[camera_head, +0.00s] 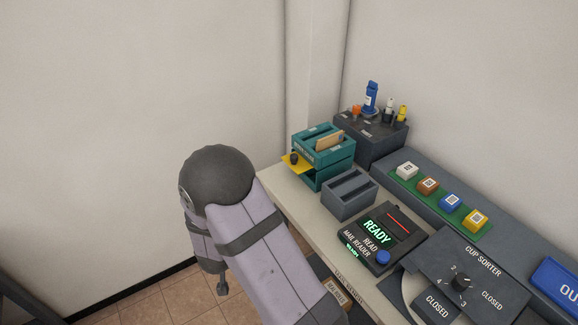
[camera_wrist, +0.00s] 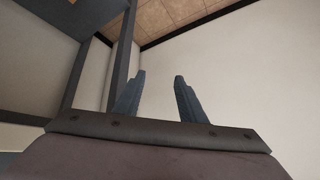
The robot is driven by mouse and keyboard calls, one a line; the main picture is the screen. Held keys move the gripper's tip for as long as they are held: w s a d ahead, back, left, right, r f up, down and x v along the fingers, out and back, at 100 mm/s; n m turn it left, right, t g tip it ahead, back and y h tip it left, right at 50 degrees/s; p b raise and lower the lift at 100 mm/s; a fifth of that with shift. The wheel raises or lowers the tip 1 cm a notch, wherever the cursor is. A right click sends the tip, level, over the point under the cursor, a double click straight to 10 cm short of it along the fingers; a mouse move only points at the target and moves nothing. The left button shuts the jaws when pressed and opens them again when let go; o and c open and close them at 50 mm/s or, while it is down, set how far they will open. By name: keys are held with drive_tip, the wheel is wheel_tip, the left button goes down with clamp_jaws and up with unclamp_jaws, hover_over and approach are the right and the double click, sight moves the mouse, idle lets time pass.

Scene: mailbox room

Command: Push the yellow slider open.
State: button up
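A tan envelope or card stands in the slot on top of the box. My gripper's two fingers show in the wrist view (camera_wrist: 158,98), apart, with nothing between them. In the head view my arm is to the left of and in front of the table, and the gripper is well away from the slider. The wrist view shows only walls, floor and dark posts.
A grey slotted tray (camera_head: 349,194) stands in front of the teal box. A mail reader (camera_head: 382,240) showing READY and a cup sorter (camera_head: 465,275) lie nearer. Behind are a dark holder (camera_head: 371,138) with bottles and a green strip (camera_head: 435,200) with several coloured blocks.

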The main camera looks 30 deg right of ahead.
drive_tip(key=w+d+r+m+t+h, duration=0.25)
drive_tip(key=d+r+h, duration=0.35)
drive_tip(key=d+r, duration=0.35)
drive_tip(key=m+h, duration=0.2)
drive_tip(key=h, duration=0.4)
approach(292, 159)
drive_tip(key=shift+g, duration=0.45)
drive_tip(key=shift+w+p+x, duration=0.2)
drive_tip(key=shift+p+x, duration=0.6)
drive_tip(key=shift+x, duration=3.4)
drive_tip(key=shift+a+r, duration=0.1)
drive_tip(key=shift+r, duration=0.05)
